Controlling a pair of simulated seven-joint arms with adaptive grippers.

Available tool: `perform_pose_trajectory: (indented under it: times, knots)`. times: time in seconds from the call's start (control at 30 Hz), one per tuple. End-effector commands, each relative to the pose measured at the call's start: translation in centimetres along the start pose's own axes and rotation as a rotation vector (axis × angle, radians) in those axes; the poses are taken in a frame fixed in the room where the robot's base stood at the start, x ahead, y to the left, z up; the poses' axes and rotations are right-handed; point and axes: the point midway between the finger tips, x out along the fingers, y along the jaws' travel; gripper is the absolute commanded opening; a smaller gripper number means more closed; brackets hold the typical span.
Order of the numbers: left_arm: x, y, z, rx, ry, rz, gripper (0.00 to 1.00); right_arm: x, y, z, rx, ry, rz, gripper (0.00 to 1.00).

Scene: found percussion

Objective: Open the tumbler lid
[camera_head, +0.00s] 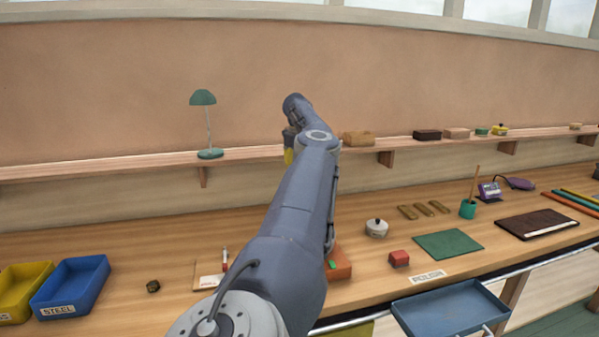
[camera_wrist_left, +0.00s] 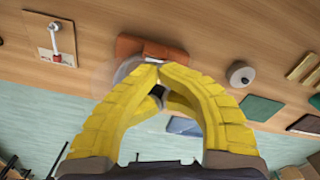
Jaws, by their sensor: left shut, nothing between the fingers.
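My left gripper shows in the left wrist view (camera_wrist_left: 158,76) with its yellow fingers shut at the tips, nothing between them. Beyond the fingertips a clear rounded thing (camera_wrist_left: 126,68), perhaps the tumbler, is partly covered by the fingers. It is beside an orange-brown block (camera_wrist_left: 138,46). In the head view my arm hides most of this block (camera_head: 341,263), and a green spot shows near it. I cannot make out the lid or whether the fingers touch it.
A white lidded pot (camera_head: 376,229), a red block (camera_head: 399,258) and a green mat (camera_head: 448,244) are right of my arm. A blue tray (camera_head: 75,284) and a yellow tray (camera_head: 22,290) are at the left. A lamp (camera_head: 205,120) stands on the shelf.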

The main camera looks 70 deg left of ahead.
Motion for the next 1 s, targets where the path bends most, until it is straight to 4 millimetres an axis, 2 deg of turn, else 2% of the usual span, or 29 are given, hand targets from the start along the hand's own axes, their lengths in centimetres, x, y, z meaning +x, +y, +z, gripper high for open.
perform_pose_trajectory:
  times: [0.17,0.5,0.53,1.0]
  knots:
    - [0.45,0.22,0.08,-0.005,0.005,0.004,0.02,0.0,0.01,-0.02,0.0,0.0,0.0,0.0]
    - [0.46,0.34,0.18,-0.006,0.004,0.006,0.42,0.0,0.02,-0.02,0.0,0.001,0.0,0.0]
    - [0.46,0.38,0.21,-0.006,0.003,0.006,0.43,0.0,0.02,-0.02,0.0,0.001,0.0,0.0]
    - [0.18,-0.05,-0.17,0.0,0.001,0.004,0.43,0.0,0.21,0.08,-0.001,-0.001,0.002,0.0]
